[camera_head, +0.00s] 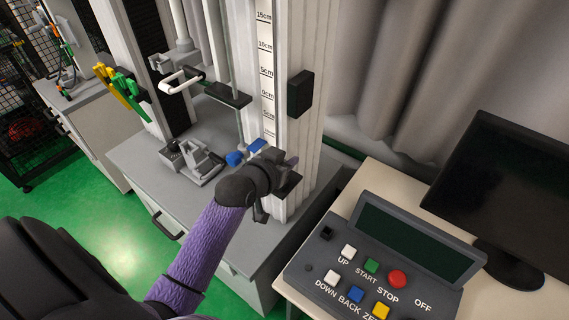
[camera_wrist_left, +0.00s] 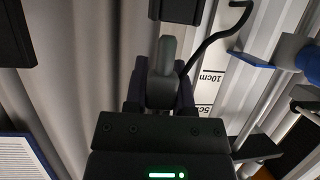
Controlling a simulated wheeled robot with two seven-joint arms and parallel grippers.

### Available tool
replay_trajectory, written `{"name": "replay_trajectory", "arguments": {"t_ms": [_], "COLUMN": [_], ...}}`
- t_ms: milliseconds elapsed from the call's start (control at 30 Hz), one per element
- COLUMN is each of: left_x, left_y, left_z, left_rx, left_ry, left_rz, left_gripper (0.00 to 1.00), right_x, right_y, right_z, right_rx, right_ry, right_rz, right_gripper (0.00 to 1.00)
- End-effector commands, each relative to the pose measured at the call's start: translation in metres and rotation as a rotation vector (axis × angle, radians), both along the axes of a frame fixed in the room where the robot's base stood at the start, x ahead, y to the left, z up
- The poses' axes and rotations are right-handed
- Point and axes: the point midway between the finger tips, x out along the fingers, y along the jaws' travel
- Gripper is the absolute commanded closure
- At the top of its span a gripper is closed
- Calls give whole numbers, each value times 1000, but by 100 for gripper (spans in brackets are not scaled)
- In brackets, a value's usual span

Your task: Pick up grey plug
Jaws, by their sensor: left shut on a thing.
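The grey plug (camera_wrist_left: 167,62) shows in the left wrist view as a rounded grey piece between the dark fingers of my left gripper (camera_wrist_left: 161,88). The gripper is shut on it. A black cable (camera_wrist_left: 208,42) curves up and to the right from beside the plug. In the head view my left gripper (camera_head: 286,176) is at the foot of the white tower column, and the plug is hidden there by the gripper and wrist. My right gripper is in neither view.
The white column with a height scale (camera_head: 265,60) stands close to the gripper and carries a black box (camera_head: 300,94). A grey clamp device (camera_head: 195,160) lies on the grey cabinet top (camera_head: 137,155). A control panel (camera_head: 385,262) and monitor (camera_head: 508,185) are at right.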

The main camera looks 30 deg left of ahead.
Motion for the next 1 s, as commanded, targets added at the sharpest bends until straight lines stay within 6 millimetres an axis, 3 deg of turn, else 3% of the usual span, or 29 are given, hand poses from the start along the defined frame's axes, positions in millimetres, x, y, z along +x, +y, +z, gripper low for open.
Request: {"name": "replay_trajectory", "arguments": {"t_ms": [33,167,500,700,767,867,1000], "left_x": [0,-27,-132,-170,-173,-160,-105], "left_y": [0,0,-3,-3,-4,-6,-12], "left_z": [12,8,6,6,6,3,-3], "left_rx": [2,2,2,2,1,2,4], "left_ry": [-4,4,7,2,1,-4,-10], "left_rz": [0,-1,-1,-1,-3,-15,-56], "left_gripper": [100,100,100,100,100,100,100], "right_x": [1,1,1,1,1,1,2], "right_y": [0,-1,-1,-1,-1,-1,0], "right_z": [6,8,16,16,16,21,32], "right_rx": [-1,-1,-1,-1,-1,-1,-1], "right_ry": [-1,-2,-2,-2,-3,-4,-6], "right_rz": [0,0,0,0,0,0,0], "right_gripper": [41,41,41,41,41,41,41]}}
